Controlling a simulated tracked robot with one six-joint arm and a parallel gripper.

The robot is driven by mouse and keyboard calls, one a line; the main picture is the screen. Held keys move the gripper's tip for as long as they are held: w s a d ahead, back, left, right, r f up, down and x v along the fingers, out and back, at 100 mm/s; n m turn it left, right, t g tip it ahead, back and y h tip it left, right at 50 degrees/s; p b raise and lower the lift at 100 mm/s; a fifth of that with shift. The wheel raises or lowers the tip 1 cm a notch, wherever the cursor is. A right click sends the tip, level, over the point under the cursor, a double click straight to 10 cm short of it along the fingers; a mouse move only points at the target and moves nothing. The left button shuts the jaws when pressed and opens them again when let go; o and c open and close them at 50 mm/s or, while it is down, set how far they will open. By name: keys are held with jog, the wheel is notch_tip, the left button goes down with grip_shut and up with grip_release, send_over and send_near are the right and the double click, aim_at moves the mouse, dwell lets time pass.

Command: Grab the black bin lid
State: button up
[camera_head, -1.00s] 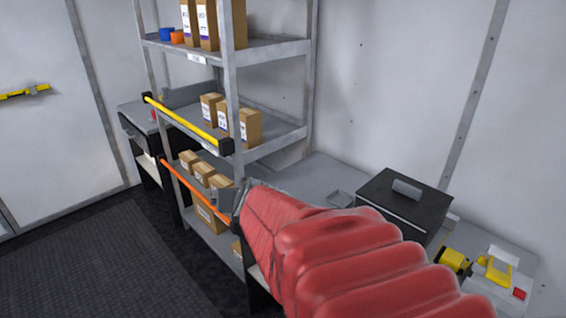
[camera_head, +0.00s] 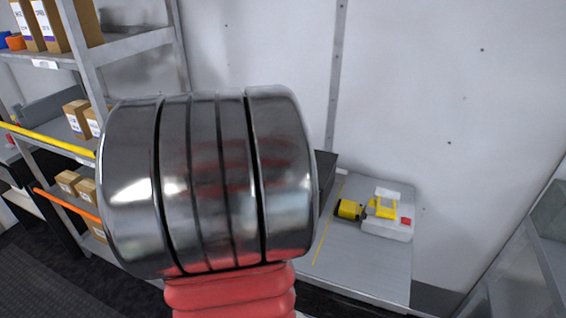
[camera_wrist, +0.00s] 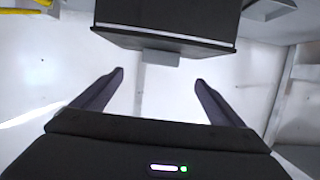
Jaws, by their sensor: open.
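The black bin (camera_wrist: 175,16) appears upside down at the top of the wrist view. Its black lid (camera_wrist: 205,46) is on it, with a grey handle (camera_wrist: 161,58) sticking out from the lid. My gripper (camera_wrist: 160,76) is open and empty. Its two dark fingers are spread to either side of the handle in the picture, with the handle a little beyond the fingertips. No contact shows. In the head view only a dark edge of the bin (camera_head: 325,176) shows behind my arm, which hides the handle and my gripper.
A yellow and white device (camera_head: 385,215) with a red button sits on the grey bench (camera_head: 370,265) right of the bin. A metal shelf (camera_head: 130,45) with cardboard boxes stands at the left. A white wall (camera_head: 420,100) is behind the bench.

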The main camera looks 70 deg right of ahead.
jog(key=shift+x, duration=4.3)
jog(key=shift+w, duration=0.15)
jog(key=shift+x, duration=2.6)
jog(key=shift+c, duration=0.2)
jog(key=c, duration=1.2)
